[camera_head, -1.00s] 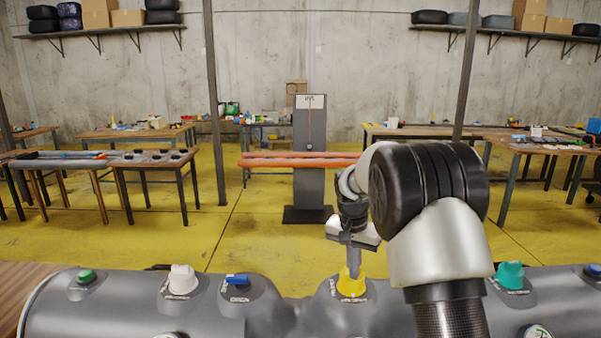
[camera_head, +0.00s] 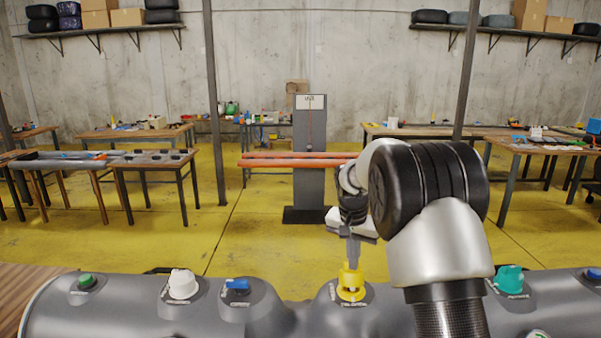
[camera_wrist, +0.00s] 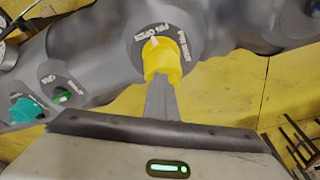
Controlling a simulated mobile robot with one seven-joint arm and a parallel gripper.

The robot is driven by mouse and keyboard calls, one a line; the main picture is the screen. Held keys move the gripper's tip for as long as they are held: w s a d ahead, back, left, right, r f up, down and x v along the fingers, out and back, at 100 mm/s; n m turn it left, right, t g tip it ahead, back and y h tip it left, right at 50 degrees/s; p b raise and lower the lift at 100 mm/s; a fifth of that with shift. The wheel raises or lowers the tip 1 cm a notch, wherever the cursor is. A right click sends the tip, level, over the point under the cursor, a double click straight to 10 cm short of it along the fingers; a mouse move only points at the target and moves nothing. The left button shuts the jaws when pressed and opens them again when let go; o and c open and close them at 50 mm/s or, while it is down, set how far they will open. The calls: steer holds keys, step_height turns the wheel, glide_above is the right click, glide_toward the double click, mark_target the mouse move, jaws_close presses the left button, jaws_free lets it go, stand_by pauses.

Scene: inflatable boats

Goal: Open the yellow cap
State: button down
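The yellow cap (camera_head: 350,274) stands on a yellow fitting (camera_head: 351,294) on the dark grey inflatable boat (camera_head: 130,315), in the front middle of the head view. A small pale spot shows between its upper and lower yellow parts. My gripper (camera_head: 352,262) points down from above, and its fingers meet the cap's upper part. In the wrist view the cap (camera_wrist: 165,60) is at the end of the grey fingers (camera_wrist: 161,98), which appear shut on it. The fingers overlap edge-on, so the grip itself is partly hidden.
Other caps sit on the boat: green (camera_head: 86,281), white (camera_head: 183,284), blue (camera_head: 237,286) and teal (camera_head: 509,279). My arm hides part of the boat right of the yellow cap. Behind lie open yellow floor (camera_head: 130,240), a grey stand (camera_head: 309,180) and tables.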

steer(key=shift+s+r, duration=0.55)
steer(key=shift+s, duration=0.25)
steer(key=shift+s+r, duration=0.55)
steer(key=shift+s, duration=0.25)
steer(key=shift+s+r, duration=0.55)
steer(key=shift+s, duration=0.25)
steer(key=s+r+n+t+p, duration=0.2)
steer(key=s+r+n+p, duration=0.1)
steer(key=s+r, duration=1.15)
steer(key=s+n+t+y+p, duration=0.1)
steer(key=s+n, duration=0.2)
steer(key=s, duration=1.4)
steer(key=shift+s+r+t, duration=0.15)
steer(key=shift+s+t, duration=0.15)
steer(key=shift+a, duration=0.1)
